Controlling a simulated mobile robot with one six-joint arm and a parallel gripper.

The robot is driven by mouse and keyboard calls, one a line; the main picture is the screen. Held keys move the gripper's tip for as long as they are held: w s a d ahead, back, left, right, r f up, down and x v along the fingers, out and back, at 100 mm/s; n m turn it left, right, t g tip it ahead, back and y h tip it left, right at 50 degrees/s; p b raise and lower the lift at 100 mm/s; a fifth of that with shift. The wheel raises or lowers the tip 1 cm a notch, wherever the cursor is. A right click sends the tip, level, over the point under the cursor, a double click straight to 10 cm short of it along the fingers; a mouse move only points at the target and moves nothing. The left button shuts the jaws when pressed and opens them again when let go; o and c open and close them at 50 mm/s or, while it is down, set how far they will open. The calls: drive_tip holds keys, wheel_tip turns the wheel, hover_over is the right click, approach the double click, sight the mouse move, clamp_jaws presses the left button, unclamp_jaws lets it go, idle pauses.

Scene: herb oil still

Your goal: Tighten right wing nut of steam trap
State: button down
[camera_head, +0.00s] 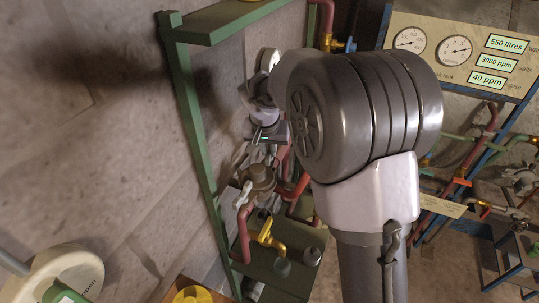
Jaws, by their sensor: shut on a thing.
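The steam trap (262,178) is a dark brown-bronze body on red pipework inside the green frame. A pale grey wing nut (243,195) shows at its lower left, free of my gripper. My gripper (267,146) points down at the upper right side of the trap. Its fingers are small in view and shut at the place of the right wing nut, which they mostly hide. My own arm fills the middle of the picture and covers what lies right of the trap.
The green frame (188,110) stands close on the left, along a stone wall. A yellow-handled valve (268,236) sits below the trap. Red pipes (243,232) run close around it. A gauge panel (455,48) is at the upper right.

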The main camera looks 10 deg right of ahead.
drive_tip(key=shift+a+m+h+b, duration=0.1)
drive_tip(key=shift+m+h+b, duration=0.5)
drive_tip(key=shift+m+b, duration=0.7)
drive_tip(key=shift+m+g, duration=0.3)
drive_tip(key=shift+m, duration=0.3)
drive_tip(key=c, duration=1.5)
unclamp_jaws()
drive_tip(key=shift+o, duration=0.2)
drive_tip(key=p+v, duration=0.1)
drive_tip(key=v, duration=0.6)
drive_tip(key=shift+r+p, duration=0.2)
drive_tip(key=shift+p, duration=0.15)
